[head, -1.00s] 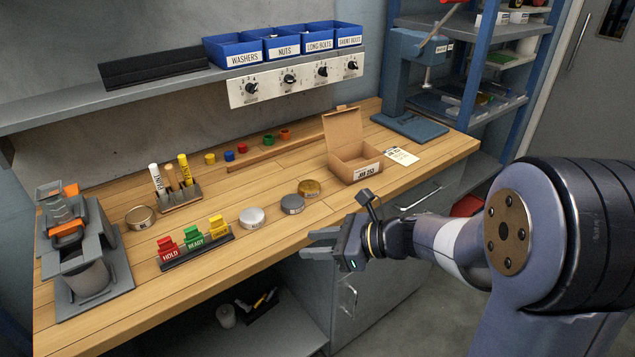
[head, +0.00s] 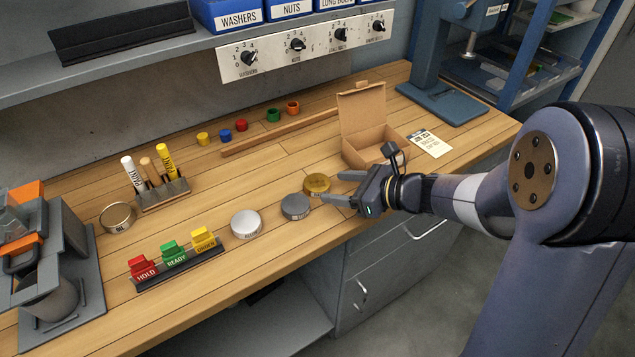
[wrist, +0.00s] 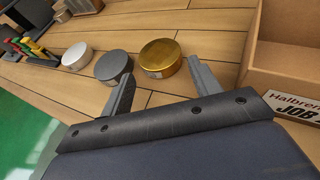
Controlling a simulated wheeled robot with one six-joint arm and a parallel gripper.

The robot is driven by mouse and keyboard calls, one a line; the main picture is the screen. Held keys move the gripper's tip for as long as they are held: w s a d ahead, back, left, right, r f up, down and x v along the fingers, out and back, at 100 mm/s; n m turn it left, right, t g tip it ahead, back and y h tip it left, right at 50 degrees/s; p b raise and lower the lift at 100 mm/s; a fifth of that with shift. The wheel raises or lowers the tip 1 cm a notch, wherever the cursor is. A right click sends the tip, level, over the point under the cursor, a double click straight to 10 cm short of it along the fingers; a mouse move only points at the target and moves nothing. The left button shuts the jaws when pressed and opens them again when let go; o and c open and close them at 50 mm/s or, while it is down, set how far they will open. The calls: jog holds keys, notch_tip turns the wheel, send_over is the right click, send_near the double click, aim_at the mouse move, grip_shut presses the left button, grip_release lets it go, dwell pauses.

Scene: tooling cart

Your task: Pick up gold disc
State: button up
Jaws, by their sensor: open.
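The gold disc (head: 317,184) lies flat on the wooden bench, left of the open cardboard box, and is the rightmost of a short row of discs. It also shows in the wrist view (wrist: 160,58), ahead of the fingers and between their directions. My gripper (head: 333,187) is open and empty, just right of the gold disc, with its fingers pointing left toward it. In the wrist view my gripper (wrist: 160,80) has its two fingers wide apart. A dark grey disc (head: 296,206) lies beside the gold disc, close to the left finger in the wrist view.
A silver disc (head: 246,223) lies further left. The cardboard box (head: 362,110) stands close behind my gripper, with a paper tag (head: 428,143) to its right. Coloured sign blocks (head: 174,253) sit in a rack at the front.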

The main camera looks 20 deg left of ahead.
aim_at(325, 186)
jog(key=x, duration=0.3)
jog(key=shift+w+a+f, duration=0.1)
jog(key=shift+a, duration=0.25)
jog(key=c, duration=1)
